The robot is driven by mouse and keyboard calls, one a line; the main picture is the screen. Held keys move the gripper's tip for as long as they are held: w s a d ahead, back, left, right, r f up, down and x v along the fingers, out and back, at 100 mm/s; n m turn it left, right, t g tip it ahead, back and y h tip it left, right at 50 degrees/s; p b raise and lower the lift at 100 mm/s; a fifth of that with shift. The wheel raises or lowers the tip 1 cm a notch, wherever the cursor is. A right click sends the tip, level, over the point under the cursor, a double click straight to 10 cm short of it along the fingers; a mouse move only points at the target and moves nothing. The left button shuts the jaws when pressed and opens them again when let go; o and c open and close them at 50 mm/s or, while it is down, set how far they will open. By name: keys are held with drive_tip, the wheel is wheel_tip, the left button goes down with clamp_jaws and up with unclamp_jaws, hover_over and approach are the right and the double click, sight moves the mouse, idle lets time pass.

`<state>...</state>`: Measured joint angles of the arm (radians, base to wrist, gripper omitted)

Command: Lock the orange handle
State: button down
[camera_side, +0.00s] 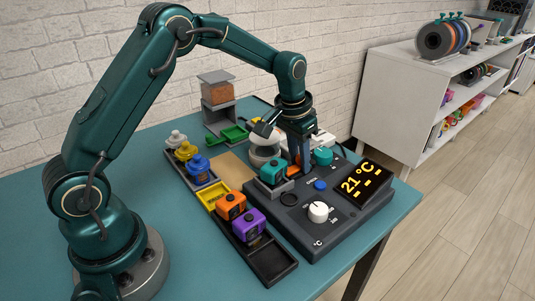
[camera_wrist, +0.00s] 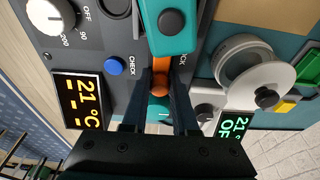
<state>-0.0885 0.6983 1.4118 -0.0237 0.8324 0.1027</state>
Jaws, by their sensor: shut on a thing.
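The orange handle (camera_wrist: 160,85) is a short bar with a rounded end. In the wrist view it lies between the two dark fingers of my gripper (camera_wrist: 165,78), which is shut on it. In the side view, a sliver of the orange handle (camera_side: 292,172) shows beside my gripper (camera_side: 300,165), which points down at the back of the dark control box (camera_side: 290,218). The fingers hide part of the handle, and I cannot tell whether it is locked.
The box has a white dial (camera_side: 318,211), a blue button (camera_side: 320,185) and a display (camera_side: 361,180) reading 21 °C. A tray with purple (camera_side: 248,223) and orange (camera_side: 231,205) blocks stands left of it.

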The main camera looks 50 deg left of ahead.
sight(291, 169)
drive_tip(key=shift+s, duration=1.2)
drive_tip(key=c, duration=0.9)
unclamp_jaws()
drive_tip(key=shift+r, duration=3.5)
